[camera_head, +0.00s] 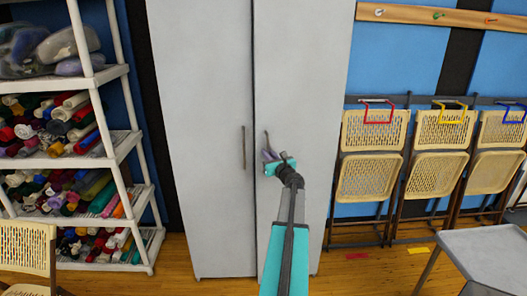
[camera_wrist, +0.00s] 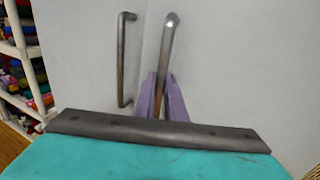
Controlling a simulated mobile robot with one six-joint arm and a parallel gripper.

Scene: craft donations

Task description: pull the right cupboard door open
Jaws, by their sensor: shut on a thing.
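The grey two-door cupboard stands in the middle of the head view. Its right door (camera_head: 302,110) looks shut, level with the left door (camera_head: 203,110). The right door's upright bar handle (camera_wrist: 168,45) is in the middle of the wrist view, and its top also shows in the head view (camera_head: 266,136). My gripper (camera_wrist: 161,98) is shut on this handle, with a purple finger on each side of its lower part. The fingers hide some of the handle. The left door's handle (camera_wrist: 122,60) is free, just to the left.
A white shelf rack (camera_head: 118,72) with fabric rolls stands left of the cupboard. Folded chairs (camera_head: 371,150) hang along the blue wall to the right. A grey table (camera_head: 485,255) is at the lower right.

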